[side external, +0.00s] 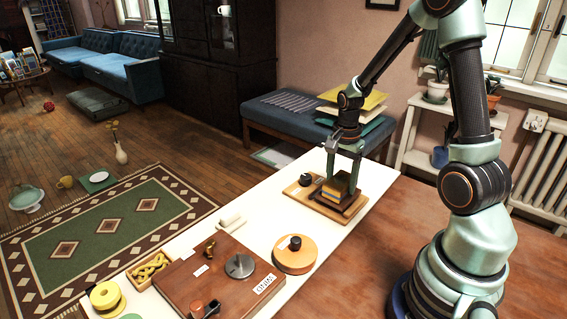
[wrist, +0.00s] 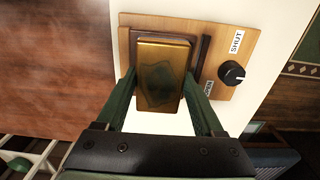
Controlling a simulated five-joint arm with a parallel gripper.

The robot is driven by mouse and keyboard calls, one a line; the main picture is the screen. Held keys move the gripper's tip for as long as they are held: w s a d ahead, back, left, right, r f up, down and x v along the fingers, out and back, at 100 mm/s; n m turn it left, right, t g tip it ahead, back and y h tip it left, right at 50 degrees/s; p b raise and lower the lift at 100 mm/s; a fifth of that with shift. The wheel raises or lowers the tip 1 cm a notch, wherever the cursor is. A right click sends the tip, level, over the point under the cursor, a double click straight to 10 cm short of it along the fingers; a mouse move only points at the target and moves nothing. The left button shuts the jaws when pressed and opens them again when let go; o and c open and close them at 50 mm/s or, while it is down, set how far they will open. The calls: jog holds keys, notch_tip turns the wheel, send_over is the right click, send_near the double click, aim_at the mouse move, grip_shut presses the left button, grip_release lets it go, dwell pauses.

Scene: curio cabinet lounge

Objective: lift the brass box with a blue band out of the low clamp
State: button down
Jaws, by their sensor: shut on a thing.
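The brass box (wrist: 162,75) stands in the low clamp and fills the space between my fingers in the wrist view. In the side view the box (side external: 335,189) shows yellow; I cannot make out its blue band clearly. My gripper (side external: 342,183) reaches down from above and is shut on the box, one green finger on each side. The low clamp (wrist: 205,48) is a light wooden board with dark brown jaws beside the box. Its black knob (wrist: 232,73) sits between labels reading SHUT and OPEN. Whether the jaws touch the box is hidden.
The clamp's board lies near the far end of a white tabletop strip (side external: 255,205). An orange round piece with a black knob (side external: 293,256) and a brown board with a grey dial (side external: 215,280) lie nearer. A blue bench (side external: 290,115) stands behind the table.

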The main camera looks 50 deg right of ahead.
aim_at(341, 180)
jog(key=shift+r, duration=0.15)
jog(key=shift+r, duration=2.25)
